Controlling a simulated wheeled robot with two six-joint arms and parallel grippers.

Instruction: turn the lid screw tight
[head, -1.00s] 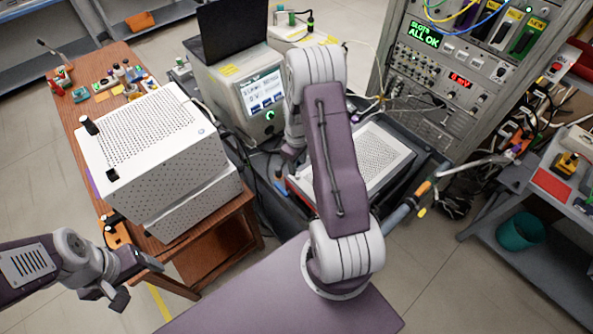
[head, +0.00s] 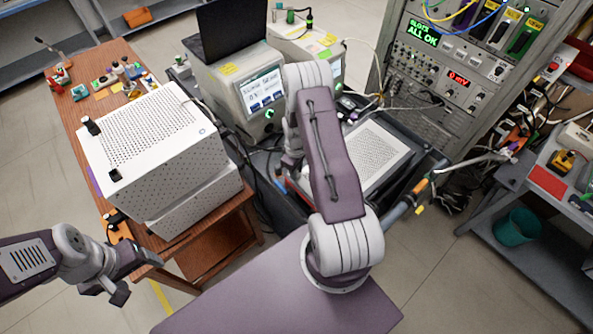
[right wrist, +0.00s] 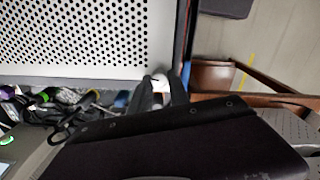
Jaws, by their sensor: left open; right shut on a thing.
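In the right wrist view, my right gripper (right wrist: 160,88) is shut on a small pale thing (right wrist: 159,82), which appears to be the lid screw, at the edge of a white perforated panel (right wrist: 85,35). Its fingers hide most of the screw, so I cannot tell how far in it sits. In the head view, the white perforated lid (head: 378,152) lies in the dark cart behind my right arm, which hides the right gripper and the screw. My left gripper (head: 138,276) is open and empty at lower left, beside the wooden table.
A large white perforated box (head: 185,165) with black knobs stands on the wooden table (head: 75,110). A boxed instrument with a screen (head: 265,92) and a laptop (head: 230,38) stand behind. A rack (head: 440,75) is at the right. Cables (right wrist: 75,105) lie near the panel.

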